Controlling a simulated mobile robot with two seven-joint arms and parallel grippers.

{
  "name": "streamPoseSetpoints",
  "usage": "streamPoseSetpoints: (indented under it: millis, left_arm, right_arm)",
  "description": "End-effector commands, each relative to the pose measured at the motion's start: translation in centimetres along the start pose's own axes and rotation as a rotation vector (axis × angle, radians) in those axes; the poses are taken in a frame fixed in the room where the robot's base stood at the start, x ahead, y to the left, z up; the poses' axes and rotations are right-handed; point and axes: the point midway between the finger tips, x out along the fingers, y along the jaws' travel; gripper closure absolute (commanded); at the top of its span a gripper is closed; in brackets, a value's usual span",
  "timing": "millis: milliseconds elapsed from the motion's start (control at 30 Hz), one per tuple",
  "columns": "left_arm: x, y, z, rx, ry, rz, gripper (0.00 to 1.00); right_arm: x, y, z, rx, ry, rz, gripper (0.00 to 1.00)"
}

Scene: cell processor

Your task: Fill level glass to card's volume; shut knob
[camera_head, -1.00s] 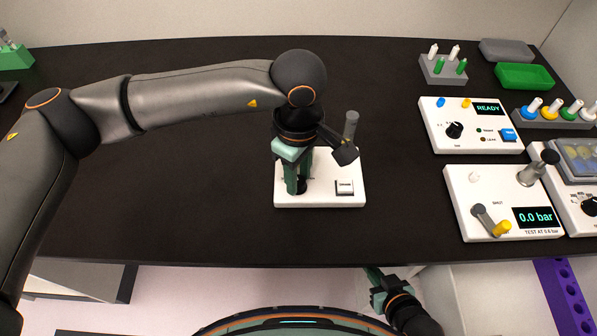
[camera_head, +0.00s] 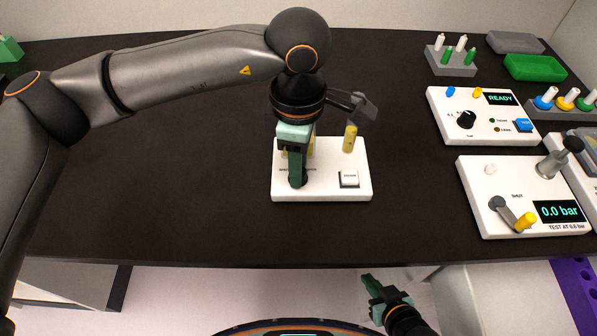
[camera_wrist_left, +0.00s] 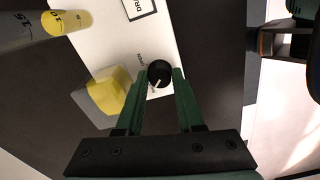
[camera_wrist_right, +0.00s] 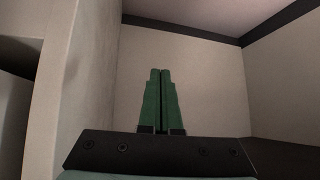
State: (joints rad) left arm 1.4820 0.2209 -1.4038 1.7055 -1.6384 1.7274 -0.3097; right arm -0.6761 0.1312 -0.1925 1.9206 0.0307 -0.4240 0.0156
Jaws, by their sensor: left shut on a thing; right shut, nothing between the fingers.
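A white unit (camera_head: 322,191) stands mid-table. Its black knob (camera_wrist_left: 160,74), with a white pointer line, sits between the fingers of my left gripper (camera_head: 297,182), which is shut on it from above. The level glass (camera_head: 350,138) rises at the unit's back right and holds yellow liquid. In the left wrist view the glass (camera_wrist_left: 62,22) shows marks 10 and 15, with yellow around the 10 end and grey towards 15. A yellow-filled clear container (camera_wrist_left: 108,96) stands beside the knob. My right gripper (camera_head: 368,279) is shut and empty, off the table's front edge.
Further right are a READY panel (camera_head: 484,136), a 0.0 bar panel (camera_head: 520,178), a grey rack (camera_head: 438,62) and a green tray (camera_head: 535,67). The table left of the unit is clear.

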Motion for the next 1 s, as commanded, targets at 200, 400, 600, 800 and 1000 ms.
streamPoseSetpoints:
  millis: [200, 400, 600, 800, 1000]
  left_arm:
    - [0.0, 0.0, 0.0, -0.033, 0.002, 0.000, 1.00]
    - [0.0, 0.0, 0.0, -0.031, 0.002, -0.001, 0.61]
    - [0.0, 0.0, 0.0, -0.030, 0.001, -0.001, 0.39]
    - [0.0, 0.0, 0.0, -0.030, 0.001, 0.000, 0.33]
    - [0.0, 0.0, 0.0, -0.030, 0.000, 0.000, 0.33]
  right_arm:
    - [0.2, -0.7, -1.5, -0.004, 0.028, -0.017, 1.00]
    - [0.3, -0.8, -1.7, -0.006, 0.032, -0.018, 1.00]
    - [0.3, -0.6, -1.5, -0.007, 0.028, -0.016, 1.00]
    - [0.3, -0.4, -1.4, -0.007, 0.028, -0.012, 1.00]
    - [0.2, -0.4, -1.0, -0.005, 0.020, -0.011, 1.00]
